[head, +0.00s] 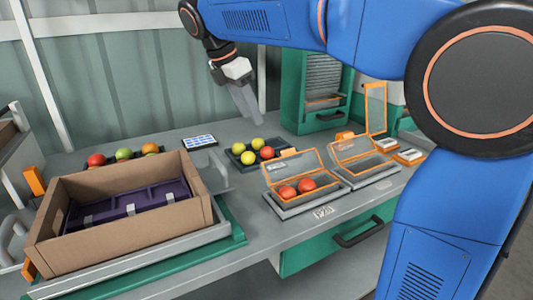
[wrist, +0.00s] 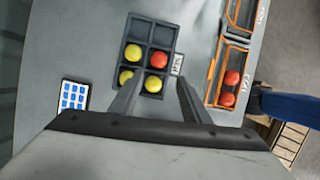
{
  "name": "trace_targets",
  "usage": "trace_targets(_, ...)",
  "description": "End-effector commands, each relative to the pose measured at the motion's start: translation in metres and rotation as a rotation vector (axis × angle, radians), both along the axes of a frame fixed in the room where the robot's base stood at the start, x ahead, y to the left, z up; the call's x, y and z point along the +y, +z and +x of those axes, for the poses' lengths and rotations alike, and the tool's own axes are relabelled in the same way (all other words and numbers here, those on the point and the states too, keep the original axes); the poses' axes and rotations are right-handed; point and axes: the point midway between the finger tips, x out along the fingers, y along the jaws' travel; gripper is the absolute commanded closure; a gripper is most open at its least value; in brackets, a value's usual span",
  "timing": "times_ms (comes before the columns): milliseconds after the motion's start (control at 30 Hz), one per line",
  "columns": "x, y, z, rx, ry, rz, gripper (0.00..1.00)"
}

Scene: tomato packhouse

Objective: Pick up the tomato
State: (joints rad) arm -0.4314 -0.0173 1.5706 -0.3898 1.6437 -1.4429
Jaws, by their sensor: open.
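A dark compartment tray (wrist: 162,33) holds several tomatoes: a red tomato (wrist: 158,60) and yellow ones, among them a yellow tomato (wrist: 133,52) and another yellow tomato (wrist: 153,84). The tray's red tomato (head: 267,152) also shows in the head view, at its right side. My gripper (wrist: 159,76) is open and empty, pointing down above the tray. In the wrist view its left finger partly covers a yellow tomato (wrist: 126,76). In the head view my gripper (head: 250,115) hangs clear above the tray. Which tomato the task means cannot be told.
A cardboard box (head: 75,231) with a purple insert stands front left; red, green and orange tomatoes lie behind it. An open orange-edged clamshell (head: 318,206) holds two red tomatoes; another clamshell (head: 365,174) beside it looks empty. A keypad (head: 199,141) lies left of the tray.

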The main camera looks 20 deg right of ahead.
Motion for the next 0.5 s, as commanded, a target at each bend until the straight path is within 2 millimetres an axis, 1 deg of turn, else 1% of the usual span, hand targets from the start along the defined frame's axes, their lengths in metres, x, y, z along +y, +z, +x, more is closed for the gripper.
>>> trace_targets(33,-0.004,-0.009,0.000,0.001,-0.002,0.000,0.57)
trace_targets(300,-0.021,-0.053,0.006,0.001,-0.002,0.000,0.57)
trace_targets(400,-0.026,-0.065,0.007,0.001,-0.001,0.000,0.57)
trace_targets(500,-0.029,-0.072,0.008,0.000,-0.002,0.000,0.57)
